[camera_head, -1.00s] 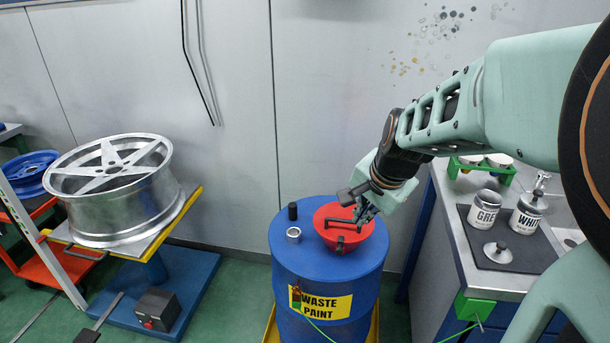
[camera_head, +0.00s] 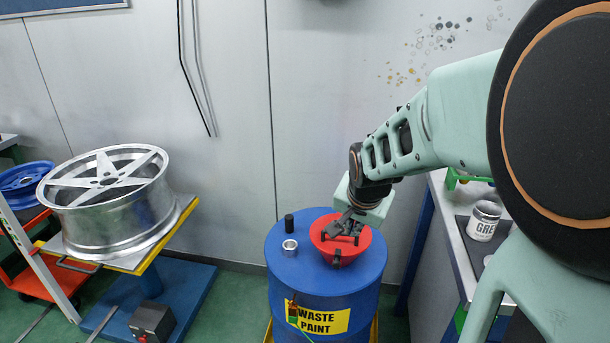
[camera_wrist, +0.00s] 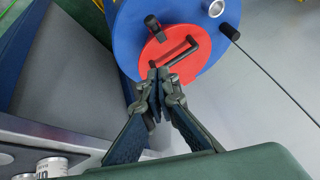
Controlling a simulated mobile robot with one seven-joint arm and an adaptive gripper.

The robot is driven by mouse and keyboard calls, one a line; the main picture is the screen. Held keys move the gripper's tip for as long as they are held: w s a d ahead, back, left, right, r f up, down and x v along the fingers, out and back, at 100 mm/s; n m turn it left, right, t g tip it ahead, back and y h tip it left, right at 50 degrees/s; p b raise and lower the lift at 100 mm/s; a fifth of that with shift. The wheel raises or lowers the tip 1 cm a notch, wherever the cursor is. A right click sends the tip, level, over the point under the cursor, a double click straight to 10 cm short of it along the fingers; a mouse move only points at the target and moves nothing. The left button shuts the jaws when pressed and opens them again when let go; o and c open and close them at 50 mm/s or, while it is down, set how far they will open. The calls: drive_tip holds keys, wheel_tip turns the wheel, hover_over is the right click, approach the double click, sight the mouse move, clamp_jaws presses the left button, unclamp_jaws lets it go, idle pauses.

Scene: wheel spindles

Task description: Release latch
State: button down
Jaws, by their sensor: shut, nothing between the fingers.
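The red lid (camera_head: 323,247) sits on top of the blue waste paint drum. A dark latch (camera_head: 337,258) stands at the lid's near rim; in the wrist view the latch (camera_wrist: 153,24) is at the lid's upper left edge. A dark bar handle (camera_wrist: 182,50) crosses the lid. My gripper (camera_head: 345,226) is over the lid, behind the latch, and partly covers the handle in the head view. In the wrist view my gripper (camera_wrist: 158,76) is shut and empty. Its fingertips are near the handle's lower end; I cannot tell whether they touch it.
The blue drum (camera_head: 310,290) carries a small metal ring (camera_head: 290,246) and a black cap (camera_head: 289,222) left of the lid. A counter with a grey paint can (camera_head: 484,221) stands right. A silver wheel (camera_head: 105,205) rests on a stand at left.

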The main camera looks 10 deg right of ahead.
sight(340, 256)
drive_tip(key=f+b, duration=0.1)
drive_tip(key=f, duration=0.2)
drive_tip(key=w+f, duration=0.1)
drive_tip(key=f, duration=0.2)
drive_tip(key=w+a+f+b, duration=0.1)
drive_tip(key=f, duration=0.2)
drive_tip(key=shift+w+b, duration=0.25)
drive_tip(key=shift+b, duration=0.05)
drive_tip(key=shift+s+a+f, duration=0.25)
drive_tip(key=shift+s+a, duration=0.05)
drive_tip(key=shift+s, duration=0.1)
